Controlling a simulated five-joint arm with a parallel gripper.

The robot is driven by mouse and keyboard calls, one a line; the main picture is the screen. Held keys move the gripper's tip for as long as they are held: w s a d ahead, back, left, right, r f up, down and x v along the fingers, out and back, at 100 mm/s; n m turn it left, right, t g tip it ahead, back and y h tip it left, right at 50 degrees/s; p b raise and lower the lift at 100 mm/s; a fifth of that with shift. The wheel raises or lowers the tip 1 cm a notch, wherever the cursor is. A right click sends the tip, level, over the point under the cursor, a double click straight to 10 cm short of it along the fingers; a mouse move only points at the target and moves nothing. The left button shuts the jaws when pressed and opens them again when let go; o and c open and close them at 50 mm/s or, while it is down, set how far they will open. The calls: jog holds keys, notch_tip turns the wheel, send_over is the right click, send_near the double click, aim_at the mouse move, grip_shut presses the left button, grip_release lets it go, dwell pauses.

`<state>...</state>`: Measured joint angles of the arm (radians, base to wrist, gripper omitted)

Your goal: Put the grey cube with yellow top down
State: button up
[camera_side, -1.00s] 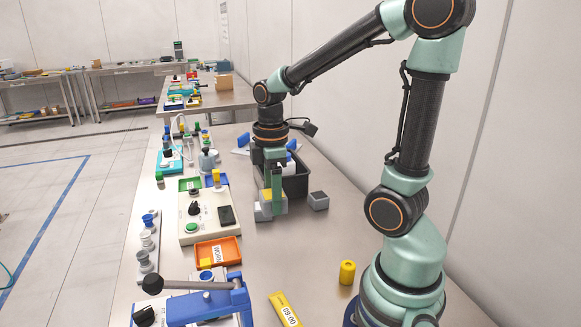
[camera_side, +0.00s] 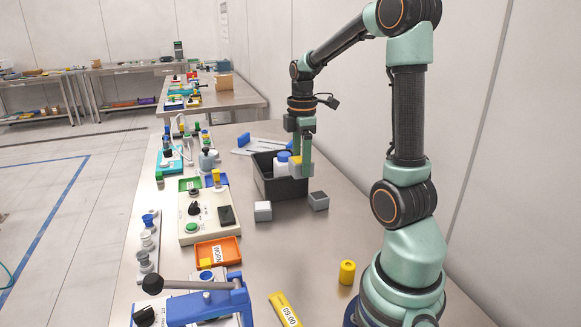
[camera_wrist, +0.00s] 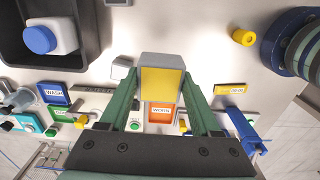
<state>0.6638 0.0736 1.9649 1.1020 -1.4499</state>
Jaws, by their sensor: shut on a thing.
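My gripper (camera_side: 299,162) is shut on the grey cube with yellow top (camera_side: 295,171) and holds it in the air by the dark bin. In the wrist view the cube (camera_wrist: 161,84) sits between the two green fingers, its yellow face towards the camera and a grey side beyond it. The held cube's underside is hidden in the wrist view.
A control panel (camera_side: 206,232), an orange tray (camera_side: 230,247) and a blue fixture (camera_side: 212,304) line the left. A yellow cylinder (camera_side: 347,272) stands near my base. The table's middle is clear.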

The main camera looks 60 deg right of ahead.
aim_at(300, 231)
notch_tip(300, 231, down, 18)
dwell(0.5)
jog(key=o, duration=1.4)
jog(key=shift+f, duration=0.1)
notch_tip(300, 231, up, 12)
jog(key=shift+a+r+m+t, duration=0.95)
jog(key=shift+a+r+m, duration=0.85)
jog(key=shift+a, duration=1.95)
jog(key=shift+a+r+m+t, duration=1.05)
jog(key=shift+a+r, duration=1.2)
jog(key=shift+a, duration=1.45)
jog(key=shift+a+r+m+t, duration=0.8)
jog(key=shift+a+r+m, duration=1.05)
jog(key=shift+a, duration=1.9)
